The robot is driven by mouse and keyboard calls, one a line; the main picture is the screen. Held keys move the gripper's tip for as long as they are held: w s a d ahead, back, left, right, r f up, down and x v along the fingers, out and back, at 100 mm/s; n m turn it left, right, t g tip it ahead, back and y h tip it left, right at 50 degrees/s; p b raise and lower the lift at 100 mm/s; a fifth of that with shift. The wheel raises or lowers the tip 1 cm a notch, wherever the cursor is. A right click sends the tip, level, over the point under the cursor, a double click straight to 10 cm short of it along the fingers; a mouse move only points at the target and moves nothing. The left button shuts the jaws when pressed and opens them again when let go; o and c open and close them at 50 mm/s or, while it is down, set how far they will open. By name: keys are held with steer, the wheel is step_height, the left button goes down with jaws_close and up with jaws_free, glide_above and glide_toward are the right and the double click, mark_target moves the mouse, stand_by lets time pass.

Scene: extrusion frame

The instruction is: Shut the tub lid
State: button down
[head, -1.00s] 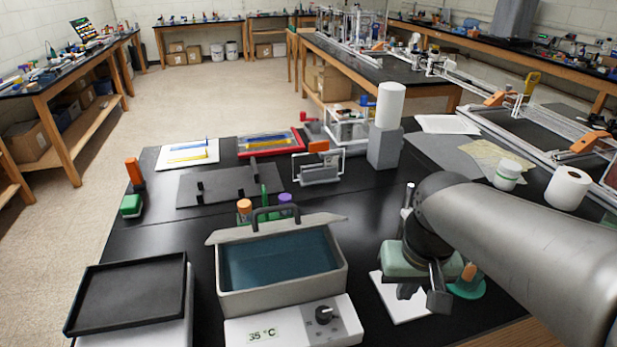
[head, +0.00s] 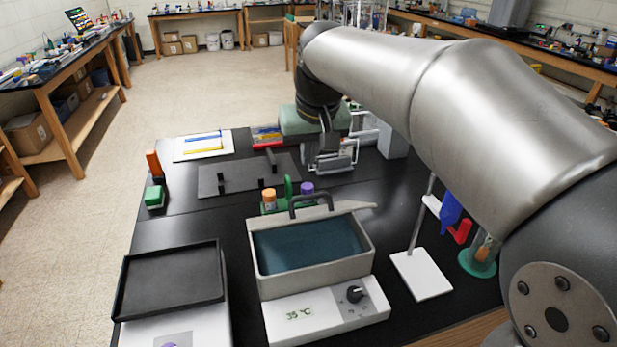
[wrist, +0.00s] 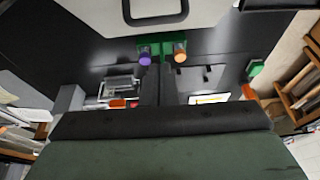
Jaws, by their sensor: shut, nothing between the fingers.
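The tub (head: 262,248) is a grey box of blue water on a white heated base reading 35 °C. Its lid (head: 362,208) is open, standing along the tub's far edge and seen nearly edge-on, with a black handle (head: 309,199). In the wrist view the lid's pale face (wrist: 185,8) and the dark handle (wrist: 155,19) show at the top. My gripper (head: 325,166) is shut and empty, beyond the lid and apart from it. Its closed fingers (wrist: 161,72) also show in the wrist view.
A green rack with orange (head: 268,195) and purple (head: 307,188) capped tubes stands just behind the lid. A black tray (head: 170,280) is left of the tub. A white-based stand (head: 421,275) is at right. A dark plate (head: 240,178) lies farther back.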

mark_target(310, 196)
steer(key=shift+s+f+p, duration=0.2)
steer(key=shift+s+f, duration=0.05)
steer(key=shift+f, duration=1.3)
steer(key=shift+s+f+p, duration=0.15)
steer(key=shift+s+f, duration=0.05)
steer(key=shift+f, duration=1.3)
steer(key=shift+f, duration=0.1)
